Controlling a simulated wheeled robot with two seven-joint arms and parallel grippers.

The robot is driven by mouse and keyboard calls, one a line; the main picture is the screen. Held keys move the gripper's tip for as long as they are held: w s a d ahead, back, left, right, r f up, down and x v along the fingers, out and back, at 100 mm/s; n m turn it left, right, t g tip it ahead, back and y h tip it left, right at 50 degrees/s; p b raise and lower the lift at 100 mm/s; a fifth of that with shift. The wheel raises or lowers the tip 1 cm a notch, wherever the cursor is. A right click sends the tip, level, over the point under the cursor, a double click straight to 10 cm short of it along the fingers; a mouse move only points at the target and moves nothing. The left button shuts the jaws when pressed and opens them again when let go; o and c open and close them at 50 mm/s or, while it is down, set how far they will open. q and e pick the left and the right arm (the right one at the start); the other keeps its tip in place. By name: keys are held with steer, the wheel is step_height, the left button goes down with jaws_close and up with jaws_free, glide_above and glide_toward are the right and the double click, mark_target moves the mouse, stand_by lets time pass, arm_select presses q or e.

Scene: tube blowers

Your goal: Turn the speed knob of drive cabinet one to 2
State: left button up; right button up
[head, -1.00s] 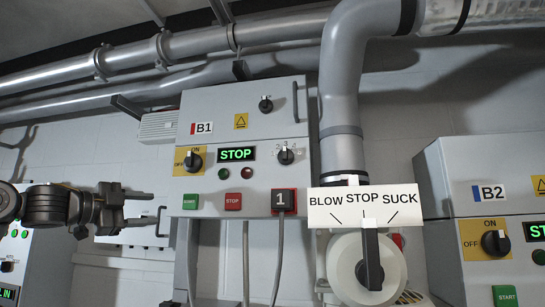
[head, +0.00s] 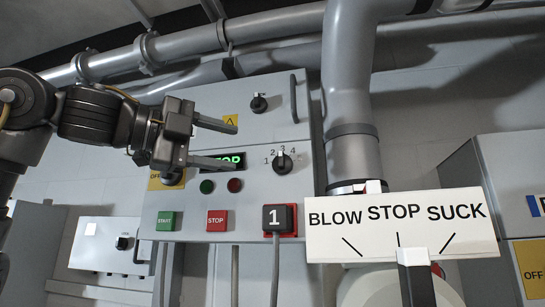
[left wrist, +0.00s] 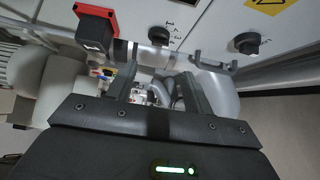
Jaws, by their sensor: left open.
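Drive cabinet one (head: 215,255) is the grey box in the middle of the head view. Its speed knob (head: 283,163) is black, with numerals 1 to 4 around its top; its white mark points about straight up, near 3. The knob also shows in the left wrist view (left wrist: 158,36). My left gripper (head: 233,144) is open and empty in front of the cabinet, its fingers pointing right, left of the knob and apart from it. It hides part of the green STOP display (head: 235,160) and most of the on/off switch. My right gripper is not in view.
Below are a green START button (head: 166,221), a red STOP button (head: 216,221) and a red-framed plug (head: 280,219) marked 1. Another black knob (head: 259,103) sits above. A BLOW/STOP/SUCK sign (head: 400,225) and a thick pipe (head: 350,90) stand at right.

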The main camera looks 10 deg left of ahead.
mark_target(280, 158)
arm_select(q)
steer(key=p+x, duration=0.4)
steer(key=x, duration=0.5)
steer(key=shift+w+a, duration=0.1)
steer(key=shift+w, duration=0.05)
steer(key=shift+w+d, duration=0.3)
steer(key=shift+f, duration=0.1)
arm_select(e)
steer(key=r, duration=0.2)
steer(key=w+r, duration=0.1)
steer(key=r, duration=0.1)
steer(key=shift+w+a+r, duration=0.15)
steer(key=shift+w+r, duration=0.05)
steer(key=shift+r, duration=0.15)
arm_select(q)
steer(key=shift+c, duration=0.2)
steer(key=c, duration=0.8)
